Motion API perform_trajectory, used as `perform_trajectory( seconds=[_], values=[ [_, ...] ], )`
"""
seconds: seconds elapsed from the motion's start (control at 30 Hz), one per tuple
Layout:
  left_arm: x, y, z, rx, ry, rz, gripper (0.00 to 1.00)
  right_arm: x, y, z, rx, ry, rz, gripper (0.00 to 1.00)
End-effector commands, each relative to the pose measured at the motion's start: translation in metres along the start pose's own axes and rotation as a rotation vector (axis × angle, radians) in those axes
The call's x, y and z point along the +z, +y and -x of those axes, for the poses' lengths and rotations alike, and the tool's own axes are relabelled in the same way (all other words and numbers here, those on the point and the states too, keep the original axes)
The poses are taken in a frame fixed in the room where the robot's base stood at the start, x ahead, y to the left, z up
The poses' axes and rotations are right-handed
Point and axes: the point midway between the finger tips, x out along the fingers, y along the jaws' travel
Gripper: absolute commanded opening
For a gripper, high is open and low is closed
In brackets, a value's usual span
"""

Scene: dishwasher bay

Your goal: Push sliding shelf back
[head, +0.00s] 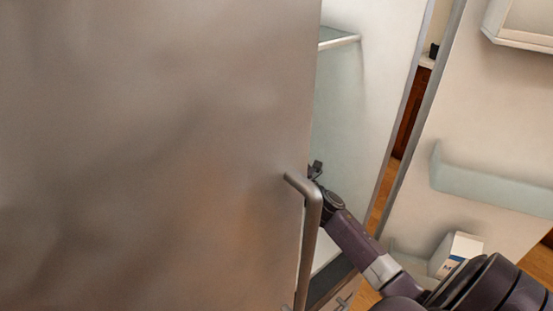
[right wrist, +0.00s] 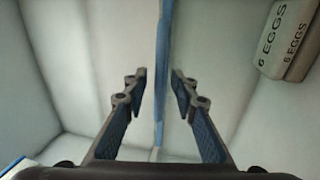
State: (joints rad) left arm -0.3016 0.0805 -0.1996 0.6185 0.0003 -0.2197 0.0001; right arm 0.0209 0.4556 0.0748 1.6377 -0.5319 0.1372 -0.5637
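My right gripper (head: 316,170) reaches into the open fridge compartment, partly hidden behind the steel door. In the right wrist view its two fingers (right wrist: 160,78) stand apart with a gap between them. A thin bluish shelf edge (right wrist: 161,60) runs upright through that gap, seen edge-on. I cannot tell whether either finger touches it. A glass shelf with a pale front bar (head: 340,41) shows high in the compartment; I cannot tell whether it is the same shelf. My left gripper is not in view.
A large steel door (head: 150,150) with a bar handle (head: 312,225) fills the left. An open door with bins (head: 490,185) stands on the right, with a carton (head: 458,250) low on it. An egg box (right wrist: 291,40) lies right of the fingers.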

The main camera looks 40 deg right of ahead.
Motion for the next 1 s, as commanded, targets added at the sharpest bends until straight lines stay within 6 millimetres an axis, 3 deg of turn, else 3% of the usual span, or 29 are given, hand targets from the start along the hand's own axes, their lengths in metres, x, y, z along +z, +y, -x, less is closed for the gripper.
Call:
perform_trajectory(
  seconds=[0.3,0.5,1.0],
  values=[
    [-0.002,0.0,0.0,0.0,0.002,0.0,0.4,0.0,-0.003,0.062,-0.006,-0.001,-0.002,0.25],
    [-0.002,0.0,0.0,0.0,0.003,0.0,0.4,0.0,-0.002,0.088,-0.004,-0.001,-0.002,0.25],
    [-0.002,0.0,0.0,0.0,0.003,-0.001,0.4,0.0,-0.001,0.098,-0.003,-0.001,-0.001,0.25]
  ],
)
